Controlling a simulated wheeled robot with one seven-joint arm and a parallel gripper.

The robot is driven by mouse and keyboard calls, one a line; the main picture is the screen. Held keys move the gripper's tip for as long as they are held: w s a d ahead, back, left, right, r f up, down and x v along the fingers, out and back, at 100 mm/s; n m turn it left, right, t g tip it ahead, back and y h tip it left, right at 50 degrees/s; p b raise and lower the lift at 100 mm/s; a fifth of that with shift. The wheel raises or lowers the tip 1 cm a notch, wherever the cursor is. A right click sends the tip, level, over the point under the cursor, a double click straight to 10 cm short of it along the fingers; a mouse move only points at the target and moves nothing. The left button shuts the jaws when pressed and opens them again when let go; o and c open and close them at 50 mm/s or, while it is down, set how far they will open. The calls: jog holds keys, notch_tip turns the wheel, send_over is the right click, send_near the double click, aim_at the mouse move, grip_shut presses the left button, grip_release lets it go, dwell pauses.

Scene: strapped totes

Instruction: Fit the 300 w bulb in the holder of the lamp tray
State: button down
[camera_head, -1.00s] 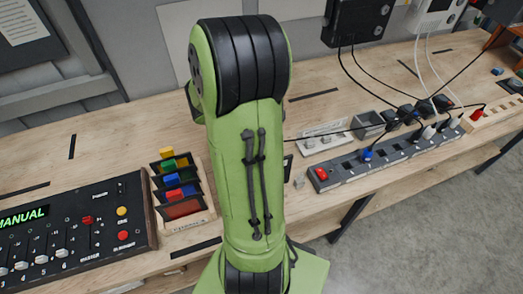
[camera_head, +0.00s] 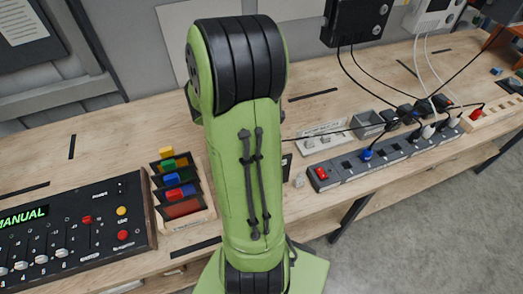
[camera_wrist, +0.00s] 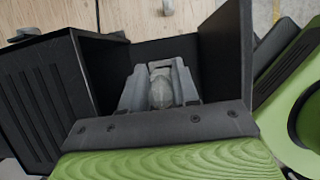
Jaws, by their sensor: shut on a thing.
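In the wrist view my gripper (camera_wrist: 160,75) has its two grey fingers close together, shut on a pale grey, rounded, bulb-like thing (camera_wrist: 161,92). No wattage mark can be read on it. Dark plates frame the fingers on both sides. In the head view my green arm hides the gripper and what it holds. A pale tray (camera_head: 322,138) with small pieces and a label stands on the bench right of my arm. I cannot tell if it is the lamp tray, and no bulb holder shows clearly.
A power strip (camera_head: 385,158) with plugs and cables lies right of my arm, with a grey open box (camera_head: 368,123) behind it. A small grey piece (camera_head: 299,181) lies by the strip's left end. A card rack (camera_head: 182,190) and a control panel (camera_head: 75,228) stand left.

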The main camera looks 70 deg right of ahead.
jog(key=shift+s+a+f+y+p, duration=0.25)
jog(key=shift+a+f+y+p, duration=0.05)
jog(key=shift+a+f+p, duration=0.2)
dwell(2.8)
jog(key=c, duration=0.8)
grip_release()
jog(key=p+v, duration=0.1)
jog(key=v, duration=0.7)
jog(key=p+v, duration=0.2)
jog(key=v, duration=0.6)
jog(key=shift+w+d+r, duration=0.15)
jog(key=shift+r, duration=0.2)
